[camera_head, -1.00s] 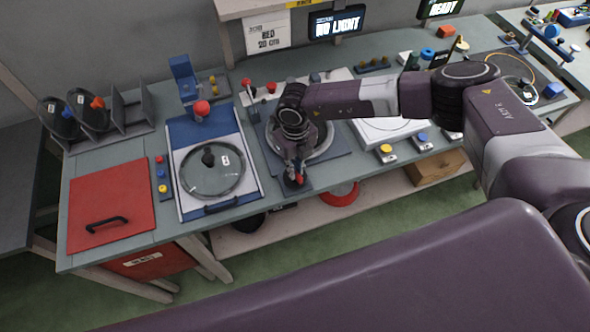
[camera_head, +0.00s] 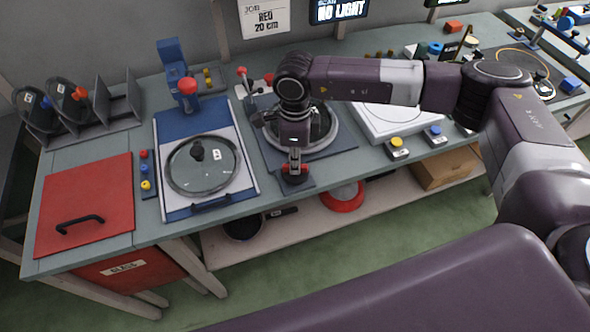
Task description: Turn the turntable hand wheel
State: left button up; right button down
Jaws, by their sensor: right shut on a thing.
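The turntable (camera_head: 341,142) is a round disc with a grey rim on a dark plate in the middle of the bench, partly hidden by my right arm. At its front edge sits a small hand wheel on a dark base (camera_head: 298,183), with red showing at the jaws. My right gripper (camera_head: 294,168) reaches down from above and is shut on the hand wheel; its fingers hide most of the wheel. My left gripper is not in view.
Left of the turntable, a glass lid (camera_head: 203,164) lies on a blue-and-white station (camera_head: 243,188). A red hatch (camera_head: 85,205) is at far left. A white unit (camera_head: 395,122) and yellow and blue buttons stand right. A red ring (camera_head: 342,198) lies on the lower shelf.

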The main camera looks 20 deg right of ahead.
jog(key=n+b, duration=0.4)
jog(key=b, duration=0.1)
jog(key=shift+w+f, duration=0.1)
jog(key=shift+f, duration=0.05)
jog(key=shift+r+n+b, duration=0.2)
jog(key=shift+n+b, duration=1)
jog(key=shift+n, duration=0.1)
jog(key=shift+r, duration=0.1)
jog(key=c, duration=2)
grip_release()
notch_tip(320, 180, up, 12)
jog(key=shift+f, duration=0.1)
